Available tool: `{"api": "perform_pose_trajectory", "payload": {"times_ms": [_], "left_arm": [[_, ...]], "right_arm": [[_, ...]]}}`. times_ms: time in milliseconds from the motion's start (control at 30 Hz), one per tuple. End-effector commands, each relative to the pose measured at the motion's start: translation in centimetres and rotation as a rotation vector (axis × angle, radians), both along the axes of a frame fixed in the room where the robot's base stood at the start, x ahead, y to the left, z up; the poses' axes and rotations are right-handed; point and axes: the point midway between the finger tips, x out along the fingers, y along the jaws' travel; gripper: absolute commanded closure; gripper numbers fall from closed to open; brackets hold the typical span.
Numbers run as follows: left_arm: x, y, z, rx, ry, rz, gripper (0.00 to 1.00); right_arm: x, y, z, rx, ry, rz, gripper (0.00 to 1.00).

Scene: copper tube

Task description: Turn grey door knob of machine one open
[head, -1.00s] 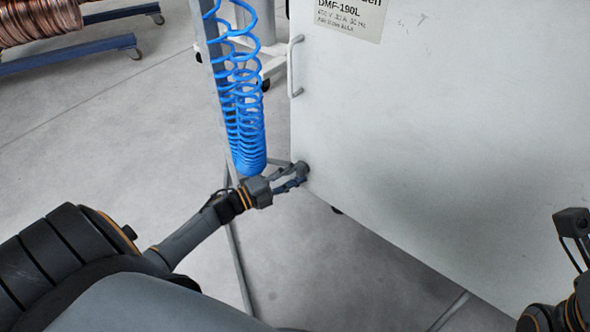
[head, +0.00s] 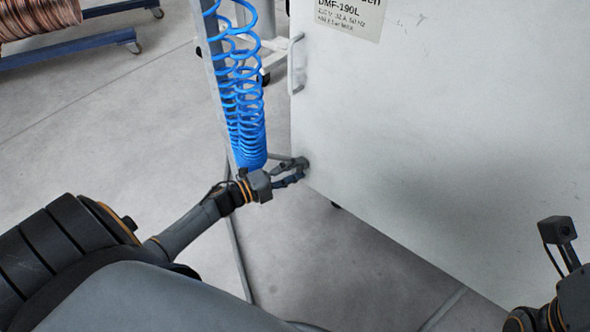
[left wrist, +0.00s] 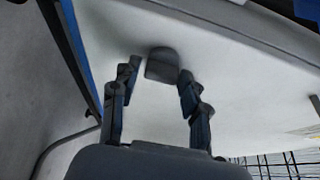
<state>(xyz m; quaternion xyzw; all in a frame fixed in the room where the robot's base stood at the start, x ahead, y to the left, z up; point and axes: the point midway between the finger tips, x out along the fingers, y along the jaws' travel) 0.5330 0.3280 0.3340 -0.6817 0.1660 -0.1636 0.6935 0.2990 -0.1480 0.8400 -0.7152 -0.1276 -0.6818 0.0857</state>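The grey door knob (left wrist: 162,64) sticks out of the white machine door near its edge in the left wrist view. My left gripper (left wrist: 160,73) has its two fingers apart, with one fingertip on either side of the knob. The right-hand fingertip is very close to the knob; I cannot tell whether it touches. In the head view my left gripper (head: 301,168) is at the lower left edge of the machine (head: 430,130), where its fingers largely cover the knob. My right arm shows at the lower right, but its fingers are out of the picture.
A blue coiled hose (head: 246,110) hangs on a grey post (head: 213,80) close beside my left gripper. A pale handle (head: 295,65) is on the machine's edge above. A copper coil (head: 38,18) on a blue cart stands at the far left. Grey floor is clear below.

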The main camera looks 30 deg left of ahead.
Motion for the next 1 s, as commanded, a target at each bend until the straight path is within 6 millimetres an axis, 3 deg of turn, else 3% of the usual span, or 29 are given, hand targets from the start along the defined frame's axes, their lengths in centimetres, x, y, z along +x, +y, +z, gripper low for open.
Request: {"api": "perform_pose_trajectory", "payload": {"times_ms": [433,800,1000], "left_arm": [[-0.8,0.4,0.0,0.0,0.001,0.0,0.42],[-7.3,3.7,-0.1,0.0,0.004,0.0,0.42],[-9.9,5.0,0.0,-0.001,0.002,0.001,0.42]], "right_arm": [[0.0,0.0,0.0,-0.002,0.005,-0.001,0.42],[0.0,0.0,0.0,-0.001,0.002,0.0,0.42],[0.0,0.0,0.0,-0.001,0.002,0.0,0.42]]}}
